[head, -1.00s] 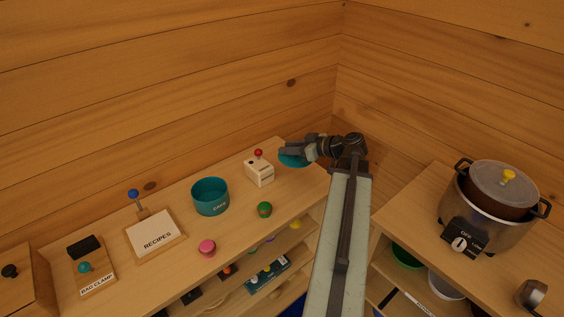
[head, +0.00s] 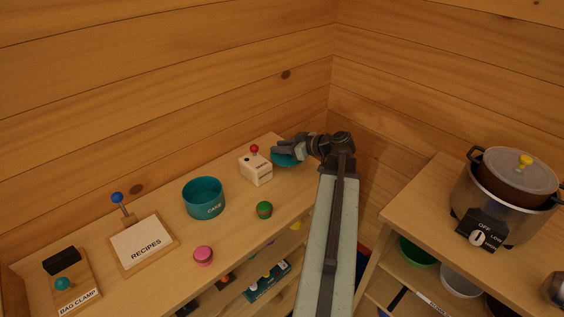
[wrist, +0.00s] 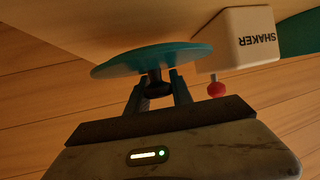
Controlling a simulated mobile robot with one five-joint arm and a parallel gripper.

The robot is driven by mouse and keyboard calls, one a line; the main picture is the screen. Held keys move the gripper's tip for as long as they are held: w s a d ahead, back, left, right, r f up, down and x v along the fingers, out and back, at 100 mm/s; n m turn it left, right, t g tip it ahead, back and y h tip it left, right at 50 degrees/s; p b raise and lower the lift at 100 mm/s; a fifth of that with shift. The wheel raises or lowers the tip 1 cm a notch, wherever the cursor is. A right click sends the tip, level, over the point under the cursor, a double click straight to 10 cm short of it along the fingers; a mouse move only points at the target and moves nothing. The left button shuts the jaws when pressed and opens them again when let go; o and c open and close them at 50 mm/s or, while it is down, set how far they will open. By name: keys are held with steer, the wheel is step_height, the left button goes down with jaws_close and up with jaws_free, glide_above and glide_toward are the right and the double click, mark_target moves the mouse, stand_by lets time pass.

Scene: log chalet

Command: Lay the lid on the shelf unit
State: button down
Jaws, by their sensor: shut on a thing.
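The lid (head: 285,159) is a round teal disc with a dark knob, seen in the head view at the far right end of the shelf unit's top. My gripper (head: 284,148) is shut on the knob. In the wrist view, the lid (wrist: 150,58) spans wide beyond my fingers (wrist: 158,86). The shelf unit (head: 236,222) has a light wooden top and open shelves below. The lid is close over the top beside the white shaker; I cannot tell whether it touches the wood.
The white shaker (head: 256,168) with a red knob stands left of the lid, also in the wrist view (wrist: 240,40). A cooker (head: 490,205) stands right.

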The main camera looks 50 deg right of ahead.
mark_target(281, 156)
step_height(281, 156, down, 4)
steer(key=b, duration=0.3)
steer(key=shift+b, duration=0.4)
steer(key=shift+r, duration=0.25)
steer(key=shift+f, duration=0.2)
steer(key=c, duration=1.1)
jaws_free()
steer(key=shift+r, duration=0.1)
steer(key=shift+s+r+p, duration=0.1)
steer(key=shift+r+p, duration=0.2)
steer(key=shift+p, duration=0.1)
steer(key=p+v, duration=0.4)
steer(key=v, duration=0.6)
steer(key=shift+s+r, duration=0.15)
steer(key=shift+s, duration=0.2)
steer(key=shift+s+d+r, duration=0.1)
steer(key=shift+s, duration=0.45)
